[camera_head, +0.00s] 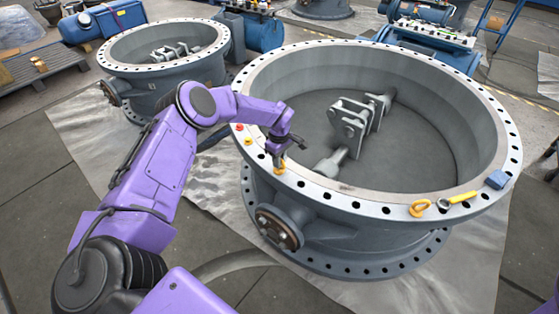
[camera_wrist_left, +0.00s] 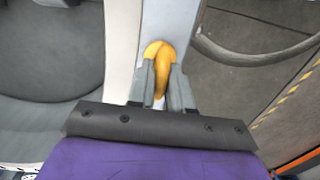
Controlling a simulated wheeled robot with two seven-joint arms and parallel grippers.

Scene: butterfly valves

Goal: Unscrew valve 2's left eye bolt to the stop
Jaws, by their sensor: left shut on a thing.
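The nearer large grey valve (camera_head: 310,200) stands at the centre right, its flanged rim ringed with bolt holes. A yellow eye bolt (camera_head: 280,167) stands on the rim's left front, below my left gripper (camera_head: 284,155). In the left wrist view, the left gripper (camera_wrist_left: 161,97) is shut on that yellow eye bolt (camera_wrist_left: 158,50), with a finger on each side of its ring. The eye bolt's shank is hidden. A second yellow eye bolt (camera_head: 419,207) sits on the rim's front right. My right gripper is not in view.
A yellow-handled tool (camera_head: 457,199) and a blue block (camera_head: 497,179) lie on the rim at the right. Small red (camera_head: 239,127) and orange pieces sit at its left. Another valve (camera_head: 165,75) stands behind at the left. The valve's inside is open, with a bracket (camera_head: 357,120).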

